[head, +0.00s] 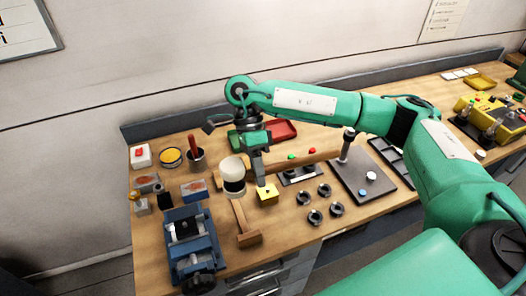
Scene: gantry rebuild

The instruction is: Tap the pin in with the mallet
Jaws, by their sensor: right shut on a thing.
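My right gripper (259,172) points down over the middle of the workbench. It is shut on the wooden handle (308,159) of the mallet, which reaches out to the right. The mallet's head (233,178), a pale cylinder with a dark band, is at the left of the gripper, above the bench. I cannot make out the pin for sure. My left gripper is not in view.
A dark plate with a post (362,186) stands to the right.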

